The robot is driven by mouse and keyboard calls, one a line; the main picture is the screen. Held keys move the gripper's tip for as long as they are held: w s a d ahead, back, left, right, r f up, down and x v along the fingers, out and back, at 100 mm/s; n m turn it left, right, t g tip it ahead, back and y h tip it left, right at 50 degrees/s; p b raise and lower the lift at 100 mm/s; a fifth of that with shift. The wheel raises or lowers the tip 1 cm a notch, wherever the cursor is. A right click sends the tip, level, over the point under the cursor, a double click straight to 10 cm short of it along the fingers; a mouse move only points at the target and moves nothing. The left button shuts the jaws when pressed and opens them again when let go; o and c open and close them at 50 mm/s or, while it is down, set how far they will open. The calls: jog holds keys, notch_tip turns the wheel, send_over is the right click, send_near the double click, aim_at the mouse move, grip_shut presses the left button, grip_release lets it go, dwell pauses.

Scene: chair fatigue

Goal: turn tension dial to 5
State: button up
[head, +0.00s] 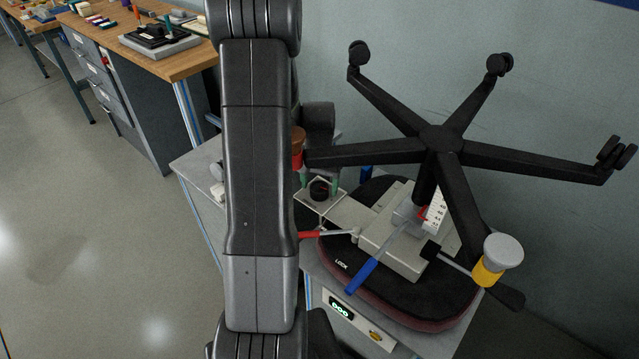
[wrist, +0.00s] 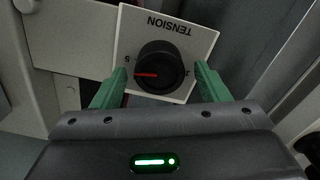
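The tension dial (wrist: 160,65) is a round black knob with a red pointer on a pale plate (wrist: 195,42) marked TENSION, upside down in the wrist view. The pointer aims left, near a small mark that looks like a 5, slightly off it; a mark at right is partly hidden. My gripper (wrist: 161,69) has green fingers on either side of the knob, with gaps between fingers and knob, so it is open. In the head view the dial (head: 320,190) sits beside the chair mechanism, and my gripper (head: 320,184) is over it, partly hidden by my arm.
An upturned chair base (head: 440,140) with casters stands over the black seat (head: 400,290). A workbench (head: 190,62) stands at upper left; floor at left is clear.

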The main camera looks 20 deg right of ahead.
aim_at(320, 186)
jog(key=shift+r, duration=0.1)
notch_tip(320, 186, up, 14)
jog(key=p, duration=0.1)
jog(key=shift+f, duration=0.2)
jog(key=shift+f, duration=0.1)
dwell(0.4)
notch_tip(320, 186, down, 14)
jog(key=shift+r+b, duration=0.1)
jog(key=shift+b, duration=0.4)
jog(key=shift+r, duration=0.1)
